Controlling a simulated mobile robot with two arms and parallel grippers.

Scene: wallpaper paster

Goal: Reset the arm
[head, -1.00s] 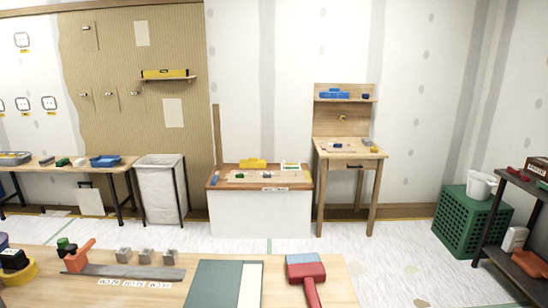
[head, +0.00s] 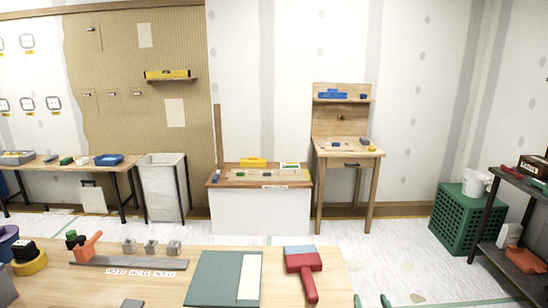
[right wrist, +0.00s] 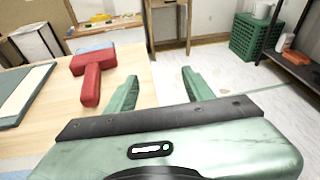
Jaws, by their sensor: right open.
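My right gripper (head: 372,301) shows only as two green fingertips at the bottom edge of the head view, just off the right end of the near table. In the right wrist view, its green fingers (right wrist: 158,84) are spread apart with nothing between them. The red-headed tool with a blue edge (head: 303,268) lies on the table to the left of the gripper, apart from it. It also shows in the right wrist view (right wrist: 92,82). My left gripper is not in view.
The near wooden table (head: 225,292) holds a green mat with a white strip (head: 215,278), a grey straight bar (head: 128,263), small metal blocks (head: 151,246) and a yellow tape roll (head: 31,264). A dark shelf (head: 503,200) and a green crate (head: 462,212) stand at right. Floor between is open.

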